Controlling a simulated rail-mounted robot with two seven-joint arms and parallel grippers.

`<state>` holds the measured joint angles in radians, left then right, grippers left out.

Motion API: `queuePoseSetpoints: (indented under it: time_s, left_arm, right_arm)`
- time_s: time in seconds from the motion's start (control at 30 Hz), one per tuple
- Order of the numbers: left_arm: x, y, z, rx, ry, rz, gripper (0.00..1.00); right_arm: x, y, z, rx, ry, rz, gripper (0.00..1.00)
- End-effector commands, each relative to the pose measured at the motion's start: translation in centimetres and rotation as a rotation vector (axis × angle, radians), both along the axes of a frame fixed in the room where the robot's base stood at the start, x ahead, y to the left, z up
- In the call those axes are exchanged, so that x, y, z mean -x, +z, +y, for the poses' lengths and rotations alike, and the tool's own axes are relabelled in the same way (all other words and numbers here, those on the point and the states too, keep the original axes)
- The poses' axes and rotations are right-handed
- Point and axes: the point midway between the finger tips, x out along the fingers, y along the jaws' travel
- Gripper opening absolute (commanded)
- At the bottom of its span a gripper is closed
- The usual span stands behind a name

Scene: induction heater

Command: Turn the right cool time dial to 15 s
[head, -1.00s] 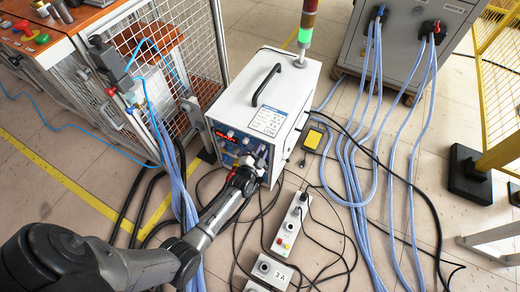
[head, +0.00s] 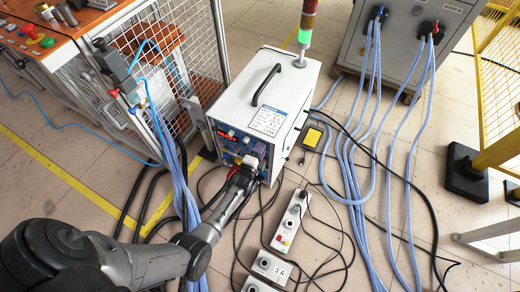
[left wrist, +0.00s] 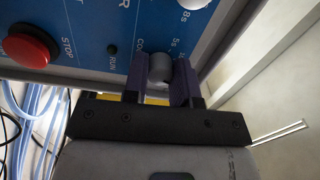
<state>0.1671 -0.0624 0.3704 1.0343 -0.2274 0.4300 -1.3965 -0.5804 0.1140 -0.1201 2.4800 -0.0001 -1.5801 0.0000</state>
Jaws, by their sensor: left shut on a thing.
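The induction heater (head: 285,95) is a white box with a handle and a blue front panel (head: 228,138). In the left wrist view, a grey round dial (left wrist: 160,66) sits on that panel, beside partly hidden lettering starting "COO" and a "5s" mark. My left gripper (left wrist: 160,82) has its two purple fingers on either side of this dial and is shut on it. In the head view my left gripper (head: 249,163) is at the panel's lower right and hides the dial. The dial's pointer cannot be made out. My right gripper is not in view.
A red STOP button (left wrist: 28,46) and another pale dial (left wrist: 192,12) are near the gripped dial. A wire-mesh cage (head: 195,50) stands left of the heater. Cables and a power strip (head: 290,222) lie on the floor. A grey cabinet (head: 405,45) stands behind right.

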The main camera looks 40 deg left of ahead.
Motion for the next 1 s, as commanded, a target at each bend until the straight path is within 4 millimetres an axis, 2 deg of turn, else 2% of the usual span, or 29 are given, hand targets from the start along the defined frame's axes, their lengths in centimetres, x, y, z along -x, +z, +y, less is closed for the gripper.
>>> queuePoseSetpoints:
  time_s: [0.57,0.6,0.83,1.0]
  left_arm:
    - [-0.03,0.08,0.0,-0.027,0.0,0.004,0.02]
    - [-0.03,0.07,0.0,-0.026,0.0,0.004,0.29]
    - [-0.01,0.04,0.01,-0.026,0.0,0.005,0.51]
    - [0.0,0.02,0.0,-0.025,0.0,0.006,0.51]
  right_arm:
    - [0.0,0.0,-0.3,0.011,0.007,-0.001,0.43]
    - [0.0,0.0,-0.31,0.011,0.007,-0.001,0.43]
    - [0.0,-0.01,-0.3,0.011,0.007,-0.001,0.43]
    - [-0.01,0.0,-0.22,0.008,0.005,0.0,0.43]
